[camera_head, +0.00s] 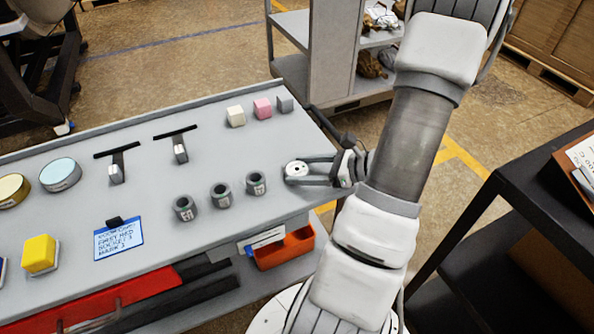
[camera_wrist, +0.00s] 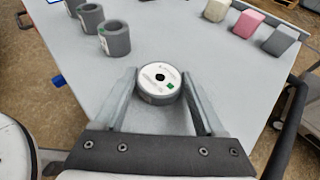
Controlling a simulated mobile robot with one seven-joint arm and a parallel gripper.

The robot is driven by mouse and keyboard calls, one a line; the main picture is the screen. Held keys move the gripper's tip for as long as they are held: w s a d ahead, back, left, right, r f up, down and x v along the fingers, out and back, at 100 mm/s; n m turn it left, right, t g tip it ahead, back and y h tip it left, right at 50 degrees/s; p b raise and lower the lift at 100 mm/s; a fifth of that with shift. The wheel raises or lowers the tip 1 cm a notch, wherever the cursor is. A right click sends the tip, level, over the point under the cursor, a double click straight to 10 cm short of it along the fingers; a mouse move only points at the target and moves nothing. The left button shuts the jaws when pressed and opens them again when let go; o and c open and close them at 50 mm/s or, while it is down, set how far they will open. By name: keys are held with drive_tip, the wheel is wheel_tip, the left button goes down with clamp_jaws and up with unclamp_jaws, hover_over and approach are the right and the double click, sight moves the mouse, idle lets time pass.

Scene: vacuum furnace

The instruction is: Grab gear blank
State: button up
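A short round part with a white top face, a centre hole and a small green mark (camera_wrist: 159,80), which looks like the gear blank, sits at the right end of the grey table. It also shows in the head view (camera_head: 296,169). My gripper (camera_wrist: 160,84) has one finger on each side of it, with the tips close to its sides. A small gap or contact cannot be told apart. Three grey hollow cylinders (camera_head: 221,195) stand in a row to its left; they also show in the wrist view (camera_wrist: 114,38).
White, pink and grey blocks (camera_head: 262,109) stand near the back edge. Two black-topped T-shaped pieces (camera_head: 181,150), round tins (camera_head: 60,174), a yellow block (camera_head: 39,254) and a blue-edged card (camera_head: 119,238) are further left. An orange bin (camera_head: 285,249) is below the front edge.

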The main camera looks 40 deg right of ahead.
clamp_jaws()
